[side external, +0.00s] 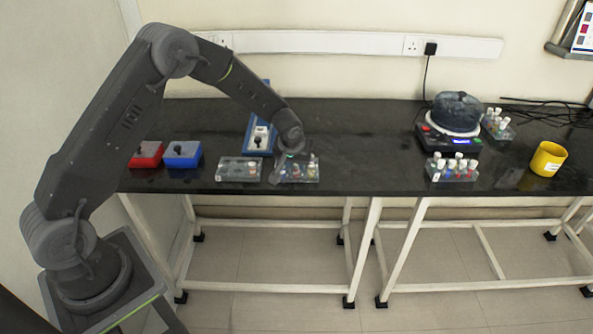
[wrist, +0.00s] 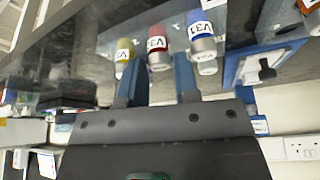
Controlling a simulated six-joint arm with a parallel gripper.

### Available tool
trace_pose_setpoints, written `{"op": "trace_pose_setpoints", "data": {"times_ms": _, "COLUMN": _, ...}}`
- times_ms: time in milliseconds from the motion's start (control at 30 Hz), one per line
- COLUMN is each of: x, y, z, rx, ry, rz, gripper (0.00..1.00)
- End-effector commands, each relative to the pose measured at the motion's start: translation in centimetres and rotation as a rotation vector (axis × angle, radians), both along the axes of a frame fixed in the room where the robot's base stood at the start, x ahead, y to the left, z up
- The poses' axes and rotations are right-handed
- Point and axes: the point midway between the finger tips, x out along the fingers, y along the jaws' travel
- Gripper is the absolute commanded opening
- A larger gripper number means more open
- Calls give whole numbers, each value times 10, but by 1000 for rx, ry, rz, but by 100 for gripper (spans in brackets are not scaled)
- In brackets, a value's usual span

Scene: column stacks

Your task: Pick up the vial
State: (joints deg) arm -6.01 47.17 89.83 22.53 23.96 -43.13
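My gripper (wrist: 158,78) shows in the wrist view with its two blue fingers apart. A labelled vial with a red band (wrist: 158,47) stands in line with the gap between the fingers. A yellow-banded vial (wrist: 123,55) is beside it to the left, and a blue-banded vial (wrist: 202,40) labelled V31 is to the right. An orange-banded vial (wrist: 311,15) is at the right edge. In the side view my gripper (side external: 281,165) is low at the clear vial rack (side external: 298,179), partly hidden by my arm. Contact with a vial cannot be told.
Another rack (side external: 238,176) stands just left. Red (side external: 146,160) and blue (side external: 182,160) boxes and a blue stand (side external: 258,145) are nearby. A stirrer-like device (side external: 447,141), further racks (side external: 453,176) and a yellow cup (side external: 547,161) stand right. The middle of the black bench (side external: 365,150) is clear.

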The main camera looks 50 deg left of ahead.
Motion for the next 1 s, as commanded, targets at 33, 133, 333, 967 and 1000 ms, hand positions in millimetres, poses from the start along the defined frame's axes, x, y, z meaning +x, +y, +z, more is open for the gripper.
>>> {"op": "trace_pose_setpoints", "data": {"times_ms": 33, "x": 2, "y": 1, "z": -5, "rx": -1, "ry": 1, "rz": 1, "gripper": 29}}
{"op": "trace_pose_setpoints", "data": {"times_ms": 133, "x": 4, "y": 2, "z": -10, "rx": -1, "ry": -1, "rz": 1, "gripper": 29}}
{"op": "trace_pose_setpoints", "data": {"times_ms": 333, "x": 4, "y": 2, "z": -10, "rx": -1, "ry": -2, "rz": 1, "gripper": 29}}
{"op": "trace_pose_setpoints", "data": {"times_ms": 967, "x": 4, "y": 2, "z": -7, "rx": 0, "ry": -1, "rz": 0, "gripper": 0}}
{"op": "trace_pose_setpoints", "data": {"times_ms": 1000, "x": 4, "y": 2, "z": -4, "rx": 0, "ry": -1, "rz": 0, "gripper": 0}}
